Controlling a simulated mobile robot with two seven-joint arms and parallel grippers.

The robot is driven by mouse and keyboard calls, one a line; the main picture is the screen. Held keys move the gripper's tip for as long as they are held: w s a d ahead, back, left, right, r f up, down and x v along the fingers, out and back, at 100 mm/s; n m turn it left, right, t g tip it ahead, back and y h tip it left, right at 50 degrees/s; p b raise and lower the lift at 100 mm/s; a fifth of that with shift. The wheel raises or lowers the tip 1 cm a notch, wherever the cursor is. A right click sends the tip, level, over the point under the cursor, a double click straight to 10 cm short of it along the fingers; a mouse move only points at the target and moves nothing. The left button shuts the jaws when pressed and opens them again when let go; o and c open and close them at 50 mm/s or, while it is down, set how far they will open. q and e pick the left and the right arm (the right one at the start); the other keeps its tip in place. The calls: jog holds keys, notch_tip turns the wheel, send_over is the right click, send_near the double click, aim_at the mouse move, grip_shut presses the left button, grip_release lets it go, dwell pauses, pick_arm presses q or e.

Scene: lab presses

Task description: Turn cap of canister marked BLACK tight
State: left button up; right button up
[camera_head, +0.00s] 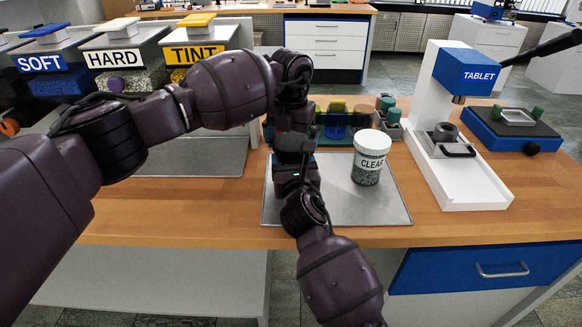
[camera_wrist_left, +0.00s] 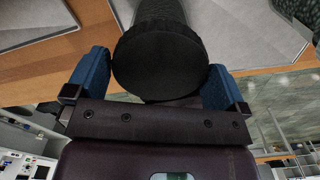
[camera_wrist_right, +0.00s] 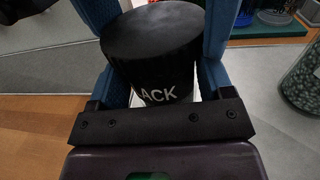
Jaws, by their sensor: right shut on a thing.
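The canister marked BLACK (camera_wrist_right: 165,88) shows in the right wrist view with part of its label, "ACK", readable. My right gripper (camera_wrist_right: 158,40) is shut on it, with a blue finger on each side. Its black round cap (camera_wrist_left: 160,60) fills the middle of the left wrist view. My left gripper (camera_wrist_left: 155,75) is around the cap, one blue finger on each side, and looks open; I cannot tell whether the fingers touch it.
A canister marked CLEAR (camera_head: 368,160) with a white lid stands on the grey mat (camera_head: 385,208), close right of my arms. Small coloured containers (camera_head: 336,124) stand behind. The TABLET press (camera_head: 464,190) stands further right. SOFT, HARD and TINT bins are at the left.

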pick_arm(q)
notch_tip(320, 180, up, 12)
dwell(0.7)
pick_arm(e)
jog(key=o, duration=1.7)
jog(key=s, duration=0.3)
jog(key=s+d+p, duration=0.1)
jog(key=s, duration=0.2)
jog(key=s+p, duration=0.1)
jog(key=s, duration=0.3)
jog(key=shift+d, duration=0.15)
jog(key=shift+s, duration=0.4)
pick_arm(q)
jog(key=shift+t, duration=0.3)
jog(key=r, duration=0.5)
jog(key=shift+s+r, duration=0.2)
jog(key=shift+s, duration=0.2)
